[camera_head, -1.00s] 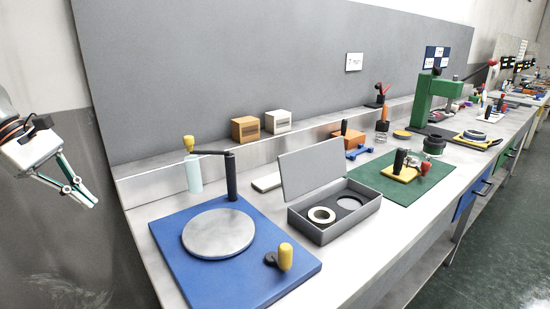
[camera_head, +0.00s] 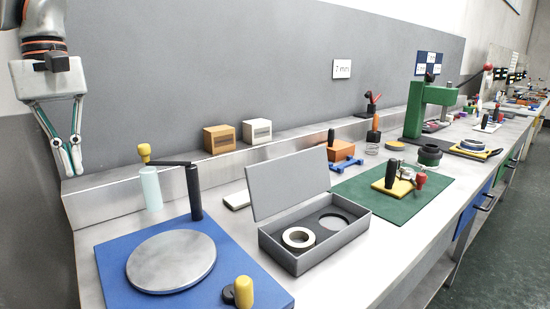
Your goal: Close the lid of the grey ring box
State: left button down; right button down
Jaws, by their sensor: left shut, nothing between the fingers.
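The grey ring box (camera_head: 300,262) stands on the bench near the middle of the head view. Its lid (camera_head: 288,178) is open and stands upright at the back edge, leaning slightly back. My left gripper (camera_head: 72,174) hangs at the far left, pointing down, shut and empty. It is well apart from the box, in front of the wall. My right gripper is out of view.
Left of the box, a blue board (camera_head: 110,272) carries a round metal plate (camera_head: 172,262), a black post (camera_head: 194,192) and a yellow knob (camera_head: 243,291). Right of it lies a green mat (camera_head: 435,195) with a small yellow-based fixture. A green press (camera_head: 414,120) stands farther back.

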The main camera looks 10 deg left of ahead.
aim_at(276, 186)
jog(key=i+l, duration=0.5)
jog(key=l, duration=0.15)
jog(key=i+l, duration=0.5)
jog(key=l, duration=0.1)
